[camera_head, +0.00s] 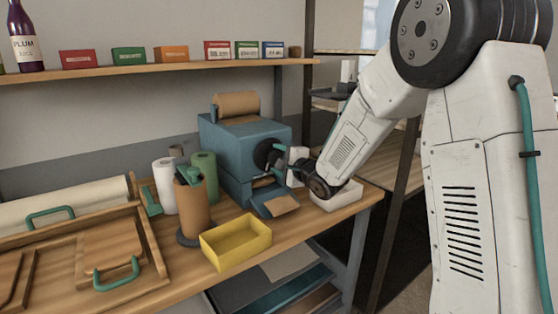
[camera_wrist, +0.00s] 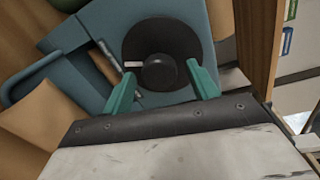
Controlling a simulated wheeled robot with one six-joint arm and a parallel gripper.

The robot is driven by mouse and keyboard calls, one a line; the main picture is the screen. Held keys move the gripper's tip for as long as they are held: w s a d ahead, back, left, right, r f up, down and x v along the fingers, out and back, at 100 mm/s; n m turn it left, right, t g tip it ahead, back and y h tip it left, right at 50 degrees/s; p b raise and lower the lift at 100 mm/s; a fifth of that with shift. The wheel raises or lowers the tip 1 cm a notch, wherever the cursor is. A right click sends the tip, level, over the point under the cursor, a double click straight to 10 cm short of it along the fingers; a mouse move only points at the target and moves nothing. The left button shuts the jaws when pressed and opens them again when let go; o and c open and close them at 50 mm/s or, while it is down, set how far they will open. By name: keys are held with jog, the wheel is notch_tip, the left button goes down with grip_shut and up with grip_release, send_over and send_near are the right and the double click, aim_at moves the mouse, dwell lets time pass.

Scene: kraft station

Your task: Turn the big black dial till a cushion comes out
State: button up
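The blue machine (camera_head: 222,150) stands on the bench with a brown paper roll (camera_head: 237,103) on top. Its big black dial (camera_head: 266,152) is on the front; in the wrist view the dial (camera_wrist: 137,43) shows a round raised knob with a white mark pointing left. My gripper (camera_head: 279,162) is at the dial, and its green fingers are apart in the wrist view (camera_wrist: 161,70), one on each side of the knob. I cannot tell whether they touch it. A flat brown paper piece (camera_head: 283,206) lies on the blue chute below; it also shows in the wrist view (camera_wrist: 38,118).
A yellow open box (camera_head: 236,245) is in front of the machine, and a white tray (camera_head: 337,196) is right of it, under my wrist. A brown cylinder (camera_head: 192,205) and white and green rolls stand left.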

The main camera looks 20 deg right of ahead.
jog(key=v, duration=0.7)
jog(key=shift+s, duration=0.35)
jog(key=shift+d, duration=0.1)
